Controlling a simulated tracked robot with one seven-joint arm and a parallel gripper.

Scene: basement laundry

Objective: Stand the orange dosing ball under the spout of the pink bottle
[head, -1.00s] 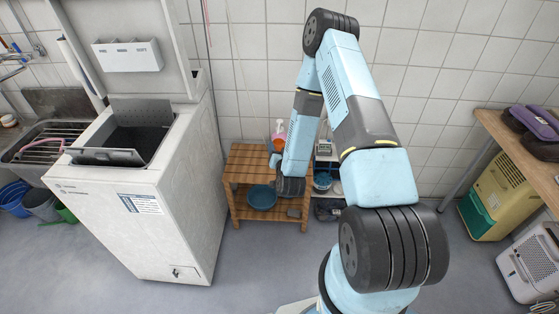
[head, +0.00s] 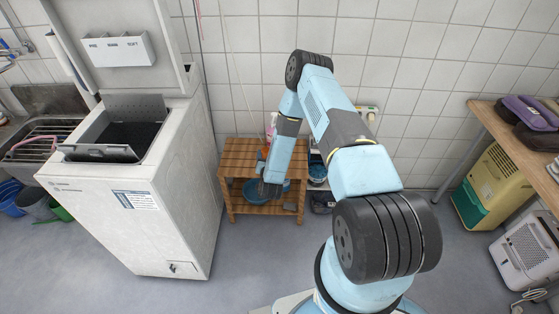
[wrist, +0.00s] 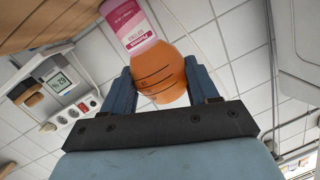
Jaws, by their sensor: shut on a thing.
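The orange dosing ball (wrist: 165,80) is between the two fingers of my gripper (wrist: 164,92) in the wrist view, with thin dark lines on its side. My gripper is shut on it. The pink bottle (wrist: 131,22), with a pink and white label, is just beyond the ball in the wrist view; its spout is out of frame there. In the head view the bottle (head: 272,122) stands at the back of the wooden stand (head: 237,158), partly hidden by my arm. The ball (head: 262,154) is a small orange patch beside my gripper (head: 263,166), near the bottle.
A blue basin (head: 255,192) sits on the stand's lower shelf. The white washing machine (head: 150,215) with its lid up stands to the left. A small shelf with items (head: 318,172) is right of the stand. The tiled wall is close behind.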

